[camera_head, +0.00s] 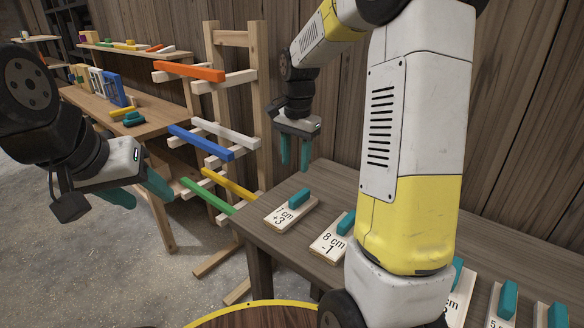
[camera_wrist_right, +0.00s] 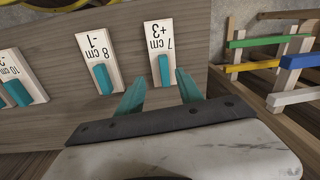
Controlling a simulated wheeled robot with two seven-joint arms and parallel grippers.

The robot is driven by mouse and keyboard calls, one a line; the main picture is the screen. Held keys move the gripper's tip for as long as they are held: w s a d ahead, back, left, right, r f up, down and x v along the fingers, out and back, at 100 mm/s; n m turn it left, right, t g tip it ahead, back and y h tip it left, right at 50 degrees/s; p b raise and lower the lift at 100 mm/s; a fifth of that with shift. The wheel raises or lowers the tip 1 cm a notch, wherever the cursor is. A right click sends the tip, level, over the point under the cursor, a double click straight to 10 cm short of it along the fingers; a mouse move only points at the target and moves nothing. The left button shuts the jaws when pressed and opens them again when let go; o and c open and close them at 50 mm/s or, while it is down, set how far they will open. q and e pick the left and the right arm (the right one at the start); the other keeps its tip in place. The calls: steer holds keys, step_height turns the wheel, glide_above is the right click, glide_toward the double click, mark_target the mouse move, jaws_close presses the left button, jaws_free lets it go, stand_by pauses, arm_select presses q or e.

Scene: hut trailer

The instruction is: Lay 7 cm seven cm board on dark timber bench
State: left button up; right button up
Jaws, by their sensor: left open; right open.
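The 7 cm board (camera_head: 277,217) is a pale plate marked "7 cm +3" with a teal block handle. It lies flat at the left end of a dark timber bench (camera_head: 325,173). The board also shows in the right wrist view (camera_wrist_right: 157,35). My right gripper (camera_head: 294,152) is open and empty above the bench, behind the board in the head view. In the wrist view its teal fingertips (camera_wrist_right: 160,84) stand apart, just short of the handle and to either side of it. My left gripper (camera_head: 140,190) is open and empty at the left, away from the bench.
The 8 cm board (camera_head: 325,243) lies beside it, with several similar boards further right, partly hidden by my arm. A wooden rack with coloured bars (camera_head: 205,142) stands left of the bench. A lighter workbench (camera_head: 150,125) is behind. A yellow-rimmed round top (camera_head: 250,318) is in front.

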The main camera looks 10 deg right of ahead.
steer(key=s+a+r+n+t+y, duration=0.1)
steer(key=s+r+n, duration=0.3)
steer(key=s, duration=0.7)
steer(key=s+a+r+n+t+y, duration=0.1)
steer(key=s+r+n+t, duration=0.3)
steer(key=s, duration=0.7)
steer(key=shift+r+n+t, duration=0.3)
steer(key=shift+r+n, duration=0.25)
steer(key=shift+n, duration=0.35)
steer(key=shift+s, duration=0.1)
